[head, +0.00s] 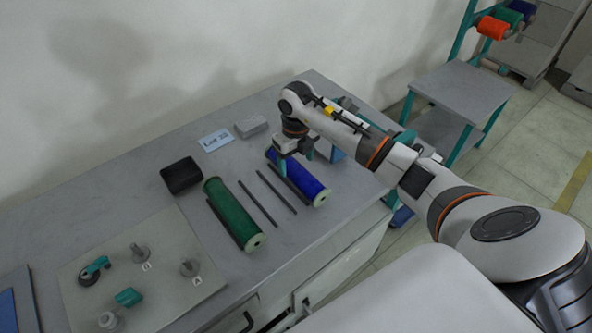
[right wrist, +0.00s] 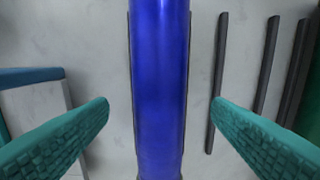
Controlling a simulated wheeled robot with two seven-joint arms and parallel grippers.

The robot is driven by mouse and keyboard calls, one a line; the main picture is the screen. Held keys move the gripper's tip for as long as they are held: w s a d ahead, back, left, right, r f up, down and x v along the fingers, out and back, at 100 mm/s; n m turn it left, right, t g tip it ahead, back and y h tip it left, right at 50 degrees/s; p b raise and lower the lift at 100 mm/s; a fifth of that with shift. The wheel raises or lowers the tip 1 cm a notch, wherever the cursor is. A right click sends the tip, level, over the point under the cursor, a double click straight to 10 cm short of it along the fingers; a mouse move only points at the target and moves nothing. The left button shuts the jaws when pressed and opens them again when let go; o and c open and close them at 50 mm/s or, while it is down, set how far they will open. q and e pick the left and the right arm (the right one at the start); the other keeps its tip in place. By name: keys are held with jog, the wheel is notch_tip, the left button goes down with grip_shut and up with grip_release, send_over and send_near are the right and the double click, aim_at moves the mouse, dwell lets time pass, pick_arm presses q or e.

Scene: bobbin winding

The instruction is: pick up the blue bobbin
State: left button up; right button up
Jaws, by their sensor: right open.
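The blue bobbin (head: 308,186) lies on the grey table near its right end, between dark rails. My right gripper (head: 295,161) is above it, pointing down, and hides part of the bobbin in the head view. In the right wrist view the blue bobbin (right wrist: 160,85) runs up and down the middle of the picture. The teal fingers of my right gripper (right wrist: 160,118) are open, one on each side of it, with a gap on both sides. My left gripper is not in view.
A green bobbin (head: 232,214) lies to the left, past two thin dark rails (head: 267,198). A black box (head: 181,175), a grey block (head: 251,126) and a label card (head: 215,140) are behind. A plate with knobs (head: 150,262) is at the front left.

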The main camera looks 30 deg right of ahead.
aim_at(296, 166)
notch_tip(296, 166, down, 3)
jog(key=shift+w+f, duration=0.1)
jog(key=shift+f, duration=0.05)
jog(key=shift+c, duration=0.3)
jog(key=c, duration=1.1)
